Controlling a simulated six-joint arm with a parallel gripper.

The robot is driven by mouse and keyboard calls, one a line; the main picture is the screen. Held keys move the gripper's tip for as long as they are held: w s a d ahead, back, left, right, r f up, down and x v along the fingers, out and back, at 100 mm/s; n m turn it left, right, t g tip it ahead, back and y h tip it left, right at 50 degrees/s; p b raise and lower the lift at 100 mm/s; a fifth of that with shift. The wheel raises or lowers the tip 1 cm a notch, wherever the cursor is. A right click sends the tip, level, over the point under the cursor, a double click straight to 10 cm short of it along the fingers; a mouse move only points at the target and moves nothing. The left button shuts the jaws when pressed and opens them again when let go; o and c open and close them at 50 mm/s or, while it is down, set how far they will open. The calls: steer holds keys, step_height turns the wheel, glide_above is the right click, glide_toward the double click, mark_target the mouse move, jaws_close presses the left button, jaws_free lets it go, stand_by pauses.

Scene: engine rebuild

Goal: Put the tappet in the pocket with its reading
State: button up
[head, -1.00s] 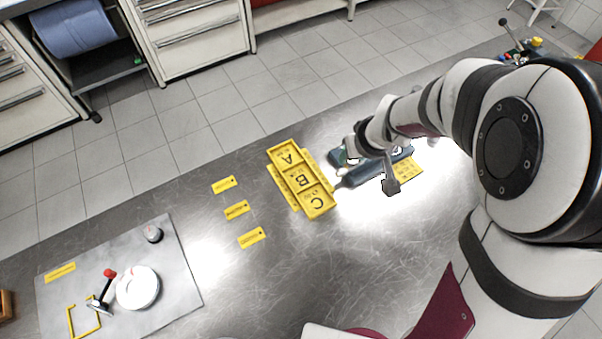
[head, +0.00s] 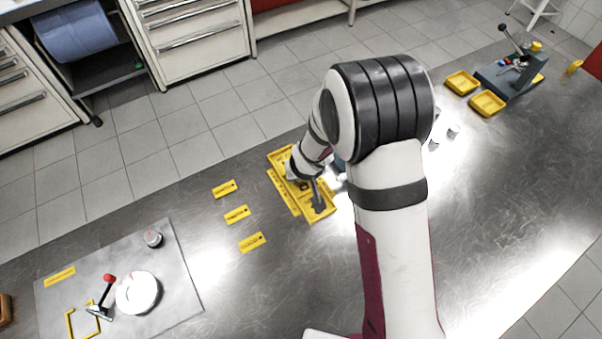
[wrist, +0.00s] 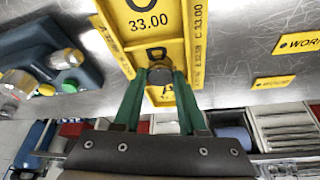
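The yellow tray (head: 276,155) has lettered pockets A, B and C. In the wrist view, the tray (wrist: 103,35) shows C with 33.00 at the top, with B and A further down. My gripper (wrist: 160,74) is over the B pocket, its green fingers closed around a small dark grey round tappet (wrist: 160,76). Whether the tappet touches the pocket floor cannot be told. In the head view, my gripper is over the tray and its fingertips are mostly hidden by my arm.
Yellow labels (head: 236,214) lie left of the tray. A grey mat (head: 185,280) holds a white disc (head: 137,292), a red-knobbed lever (head: 109,279) and a small cylinder (head: 153,238). A blue fixture (wrist: 60,50) stands beside the tray. Yellow bins (head: 487,103) are at the back right.

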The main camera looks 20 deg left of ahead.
steer(key=shift+o, duration=0.6)
steer(key=v, duration=1.2)
steer(key=s+d+r+m+g+h, duration=0.1)
steer(key=s+d+r+m, duration=0.35)
steer(key=d, duration=0.45)
steer(key=s+d+r+m+g, duration=0.1)
steer(key=s+d+r+m, duration=0.1)
steer(key=s, duration=0.6)
steer(key=s+d+r+m+g, duration=0.2)
steer(key=s+d+m, duration=0.2)
steer(key=s, duration=0.5)
steer(key=shift+s+d+r+y, duration=0.15)
steer(key=shift+d+r+y, duration=0.05)
steer(key=shift+d+y, duration=0.15)
steer(key=shift+m, duration=0.25)
